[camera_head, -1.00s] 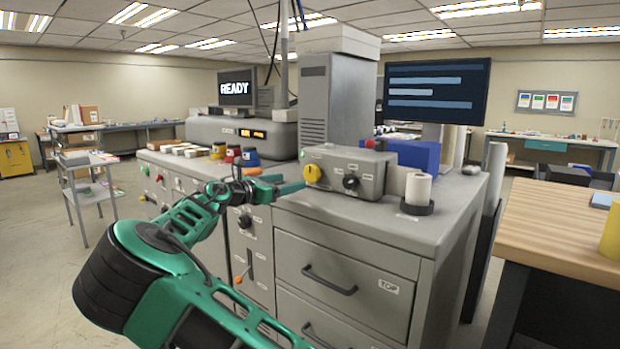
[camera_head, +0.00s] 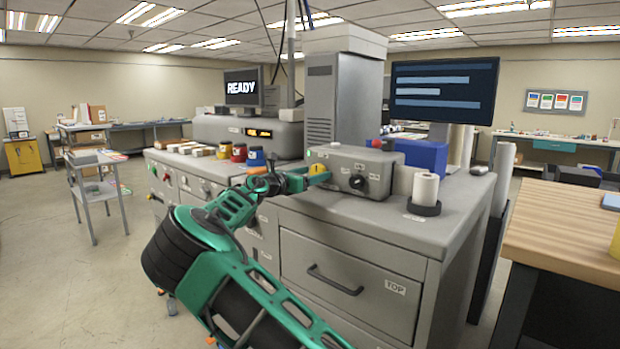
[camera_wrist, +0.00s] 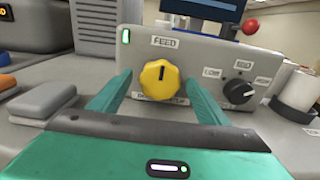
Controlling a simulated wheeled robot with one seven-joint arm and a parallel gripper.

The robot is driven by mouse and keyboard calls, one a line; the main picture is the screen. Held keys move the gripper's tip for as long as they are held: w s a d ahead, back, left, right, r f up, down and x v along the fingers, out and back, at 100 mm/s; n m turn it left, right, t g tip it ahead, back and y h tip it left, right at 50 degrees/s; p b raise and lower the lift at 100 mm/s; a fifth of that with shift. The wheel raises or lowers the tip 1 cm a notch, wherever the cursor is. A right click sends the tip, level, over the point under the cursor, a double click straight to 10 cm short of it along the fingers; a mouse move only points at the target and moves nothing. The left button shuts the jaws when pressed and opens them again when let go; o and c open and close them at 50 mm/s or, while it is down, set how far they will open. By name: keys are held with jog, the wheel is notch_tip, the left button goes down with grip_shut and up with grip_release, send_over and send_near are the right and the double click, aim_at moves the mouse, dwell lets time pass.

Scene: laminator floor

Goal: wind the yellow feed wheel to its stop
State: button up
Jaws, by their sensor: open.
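The yellow feed wheel (camera_wrist: 160,83) is on the front of a grey control box (camera_wrist: 215,65), under a FEED label. A dark mark on the wheel points straight up in the wrist view. My gripper (camera_wrist: 157,92) is open, with one green finger on each side of the wheel. I cannot tell whether the fingers touch it. In the head view my gripper (camera_head: 312,177) is at the box's left end and hides part of the feed wheel (camera_head: 317,169).
A black knob (camera_wrist: 238,91) is right of the wheel on the same box. A white roll (camera_head: 425,189) stands on the counter to the right. Several coloured jars (camera_head: 239,152) stand at the left. A wooden table (camera_head: 570,225) is at the right.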

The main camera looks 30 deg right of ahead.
jog(key=shift+d, duration=0.1)
jog(key=c, duration=1.1)
jog(key=shift+o, duration=0.2)
jog(key=shift+a, duration=0.2)
jog(key=shift+d, duration=0.1)
